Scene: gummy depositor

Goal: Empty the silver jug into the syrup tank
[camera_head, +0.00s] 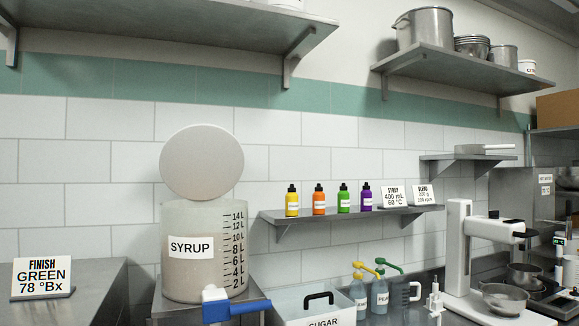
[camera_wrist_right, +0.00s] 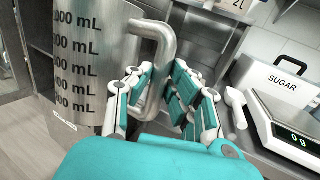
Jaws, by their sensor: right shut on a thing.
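The silver jug (camera_wrist_right: 82,30), a metal jug with black mL marks, fills the left of the right wrist view. My right gripper (camera_wrist_right: 155,95) is shut around its handle (camera_wrist_right: 163,45), with teal-padded fingers on both sides. The jug looks close to upright there; its inside is hidden. The syrup tank (camera_head: 190,270) stands left of centre in the head view, a translucent container with a litre scale and a blue-handled tap (camera_head: 235,307). Its round lid (camera_head: 202,163) is raised at the back. Neither gripper nor the jug shows in the head view.
The sugar bin (camera_head: 290,302) stands right of the tank; it also shows in the right wrist view (camera_wrist_right: 275,92), near a scale (camera_wrist_right: 295,115). A shelf (camera_head: 350,214) with colour bottles is above. A FINISH sign (camera_head: 43,278) stands on the left counter.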

